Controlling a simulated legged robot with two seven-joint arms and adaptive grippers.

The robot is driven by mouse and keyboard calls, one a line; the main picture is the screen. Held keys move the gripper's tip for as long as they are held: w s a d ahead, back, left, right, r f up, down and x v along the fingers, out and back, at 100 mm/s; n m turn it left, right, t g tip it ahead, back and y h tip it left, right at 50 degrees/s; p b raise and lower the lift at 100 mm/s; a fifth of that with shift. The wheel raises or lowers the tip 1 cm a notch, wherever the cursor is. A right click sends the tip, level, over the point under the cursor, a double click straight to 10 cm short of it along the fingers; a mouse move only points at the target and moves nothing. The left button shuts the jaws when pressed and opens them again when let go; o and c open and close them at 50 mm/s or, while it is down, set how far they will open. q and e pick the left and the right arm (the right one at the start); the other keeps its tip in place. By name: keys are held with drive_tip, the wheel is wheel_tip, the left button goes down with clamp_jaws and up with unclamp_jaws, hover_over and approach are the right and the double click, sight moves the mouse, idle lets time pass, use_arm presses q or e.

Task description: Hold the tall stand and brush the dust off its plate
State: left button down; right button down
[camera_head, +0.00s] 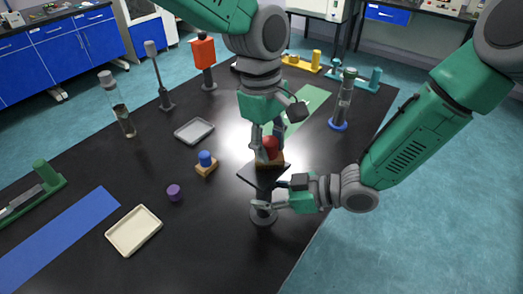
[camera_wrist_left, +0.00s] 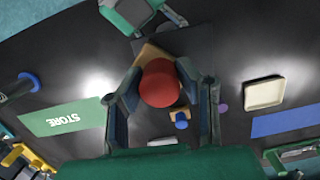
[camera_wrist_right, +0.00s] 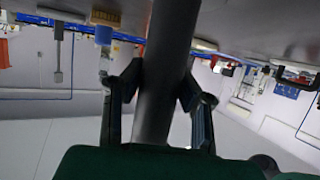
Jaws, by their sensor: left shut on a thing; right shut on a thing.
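The tall stand has a dark square plate (camera_head: 250,177) on a post above a round base (camera_head: 263,216). My right gripper (camera_head: 268,204) is shut on the post below the plate; the dark post (camera_wrist_right: 166,70) runs between its fingers in the right wrist view. My left gripper (camera_head: 270,147) is shut on the red knob (camera_head: 271,146) of a brush with a wooden block (camera_head: 270,161). The block is at the plate's far part; I cannot tell whether it touches. The red knob (camera_wrist_left: 160,82) sits between the fingers in the left wrist view. No dust can be made out.
A blue-knobbed wooden block (camera_head: 206,164), a purple cylinder (camera_head: 174,193), a grey tray (camera_head: 194,131) and a cream tray (camera_head: 134,231) lie left of the stand. A blue-based cylinder stand (camera_head: 342,105) is behind right. The table's right edge is close to the stand.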

use_arm(q)
drive_tip(key=shift+w+d, duration=0.7)
drive_tip(key=shift+w, duration=0.15)
drive_tip(key=shift+s+a, duration=1.15)
drive_tip(key=shift+s, duration=0.25)
drive_tip(key=shift+s+a, duration=1.1)
drive_tip(key=shift+s, duration=0.25)
drive_tip(key=shift+s+a+r, duration=0.1)
drive_tip(key=shift+s+a, duration=0.05)
wheel_tip(320, 180, up, 8)
use_arm(e)
drive_tip(key=c, duration=1.2)
unclamp_jaws()
drive_tip(key=shift+o, duration=0.2)
drive_tip(key=shift+d, duration=0.1)
